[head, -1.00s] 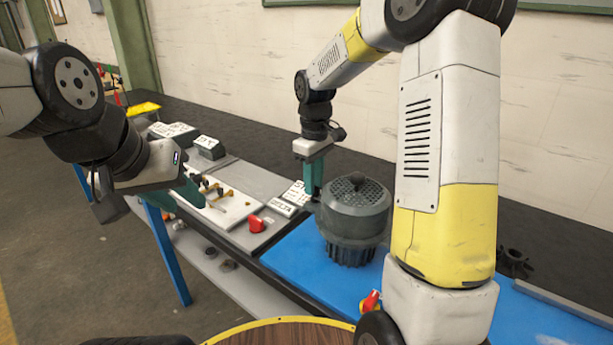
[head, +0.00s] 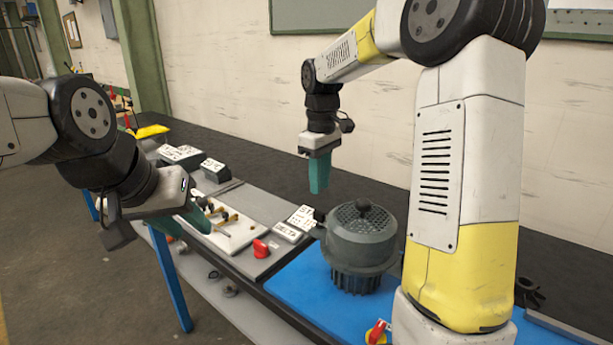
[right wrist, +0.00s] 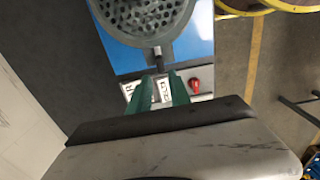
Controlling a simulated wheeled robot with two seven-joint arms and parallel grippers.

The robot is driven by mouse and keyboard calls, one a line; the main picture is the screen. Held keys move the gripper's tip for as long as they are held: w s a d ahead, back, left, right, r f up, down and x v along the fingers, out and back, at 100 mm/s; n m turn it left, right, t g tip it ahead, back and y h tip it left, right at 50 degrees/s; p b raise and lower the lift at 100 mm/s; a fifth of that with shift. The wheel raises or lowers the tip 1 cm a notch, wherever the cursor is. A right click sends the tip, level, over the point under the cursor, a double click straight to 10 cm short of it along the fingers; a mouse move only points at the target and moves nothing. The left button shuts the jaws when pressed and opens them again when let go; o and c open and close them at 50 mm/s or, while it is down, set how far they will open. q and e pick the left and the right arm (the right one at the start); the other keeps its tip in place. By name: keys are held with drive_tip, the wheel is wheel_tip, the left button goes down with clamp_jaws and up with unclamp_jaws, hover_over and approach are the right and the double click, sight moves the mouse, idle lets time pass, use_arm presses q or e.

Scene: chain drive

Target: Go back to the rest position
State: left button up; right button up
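My right gripper (head: 319,190) hangs fingers down above and left of the dark ribbed motor-like housing (head: 360,240), apart from it. In the right wrist view, the two green fingers (right wrist: 160,80) stand apart with nothing held between them; the labelled blocks show beyond the gap. The round grille of the housing (right wrist: 145,12) fills the top of that view. My left gripper (head: 200,222) is at the left, in front of the white board (head: 240,234) in the head view. Its fingers overlap from this angle, so their opening is hidden.
The bench has a blue mat (head: 305,297) under the housing. A red part (head: 261,249) and white labelled blocks (head: 287,233) lie left of it. A red and yellow item (head: 376,331) is at the front, and a dark toothed part (head: 528,292) at the right.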

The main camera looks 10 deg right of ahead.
drive_tip(key=s+d+r+m+t+y, duration=0.1)
drive_tip(key=s+r+m+t, duration=0.1)
drive_tip(key=s, duration=0.9)
drive_tip(key=s+d+r+m+t+y, duration=0.1)
drive_tip(key=s+m, duration=0.5)
drive_tip(key=s, duration=0.6)
drive_tip(key=d+r+t, duration=0.1)
drive_tip(key=r+t, duration=0.1)
drive_tip(key=t, duration=0.1)
drive_tip(key=shift+d, duration=0.15)
drive_tip(key=shift+w, duration=0.1)
idle(0.4)
